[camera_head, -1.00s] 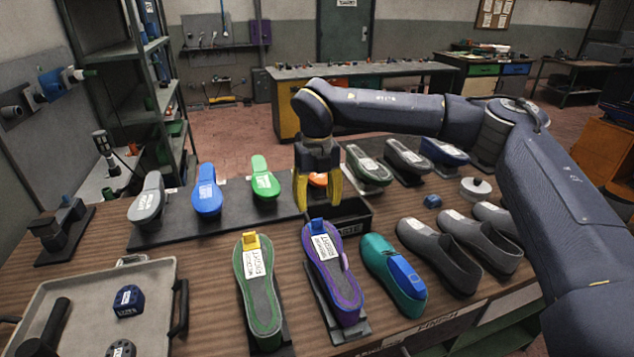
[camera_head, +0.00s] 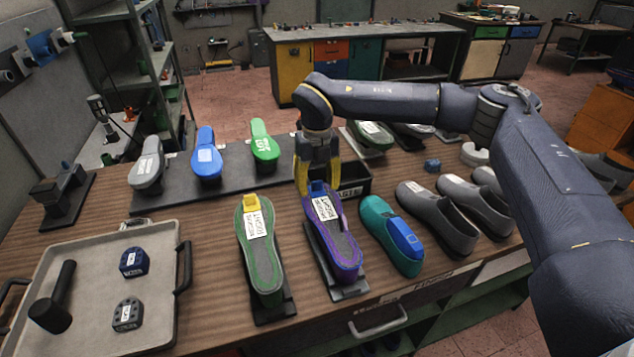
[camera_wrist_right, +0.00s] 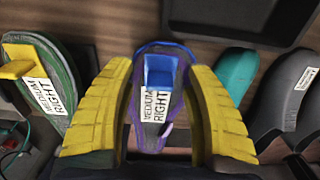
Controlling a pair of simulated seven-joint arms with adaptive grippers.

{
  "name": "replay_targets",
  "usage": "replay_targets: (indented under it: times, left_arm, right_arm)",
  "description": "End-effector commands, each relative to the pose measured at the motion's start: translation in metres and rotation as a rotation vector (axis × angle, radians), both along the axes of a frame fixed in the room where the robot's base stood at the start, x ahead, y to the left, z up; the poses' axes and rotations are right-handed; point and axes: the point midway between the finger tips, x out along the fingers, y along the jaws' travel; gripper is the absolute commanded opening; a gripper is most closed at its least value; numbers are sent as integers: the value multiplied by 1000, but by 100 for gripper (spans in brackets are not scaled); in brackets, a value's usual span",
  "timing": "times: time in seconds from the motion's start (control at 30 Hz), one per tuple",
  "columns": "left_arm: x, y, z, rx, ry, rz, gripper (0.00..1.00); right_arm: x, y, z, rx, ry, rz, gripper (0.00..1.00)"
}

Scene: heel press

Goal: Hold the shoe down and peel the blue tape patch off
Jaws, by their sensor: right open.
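A teal shoe (camera_head: 382,225) with a blue patch (camera_head: 405,238) on its upper stands right of the middle of the table in the head view. To its left, a purple-edged sole (camera_head: 335,247) labelled MEDIUM RIGHT lies on a dark stand with a blue block (camera_head: 318,189) at its far end. My right gripper (camera_head: 319,180) is open at that block. In the right wrist view its yellow fingers stand on either side of the blue block (camera_wrist_right: 160,72), with visible gaps. The teal shoe (camera_wrist_right: 236,85) shows partly there, outside the right finger. My left gripper is not in view.
A green-edged sole (camera_head: 262,258) with a yellow block stands left of the purple one. Grey shoes (camera_head: 435,215) stand right of the teal shoe. A black bin (camera_head: 352,190) is behind. A grey tray (camera_head: 155,240) holds a dark tool and small blocks at left.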

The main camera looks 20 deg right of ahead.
Motion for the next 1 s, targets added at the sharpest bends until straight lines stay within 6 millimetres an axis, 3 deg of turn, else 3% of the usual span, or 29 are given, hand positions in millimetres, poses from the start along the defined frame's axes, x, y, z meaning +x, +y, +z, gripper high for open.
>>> replay_targets:
  times: [0.07,0.5,0.77,1.0]
  left_arm:
    - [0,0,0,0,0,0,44]
    - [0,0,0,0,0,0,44]
    - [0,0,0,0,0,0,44]
    - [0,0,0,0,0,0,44]
  right_arm:
    - [0,0,0,0,0,0,51]
    - [0,0,0,0,0,0,0]
    - [0,0,0,0,0,0,0]
    - [0,0,0,0,0,0,28]
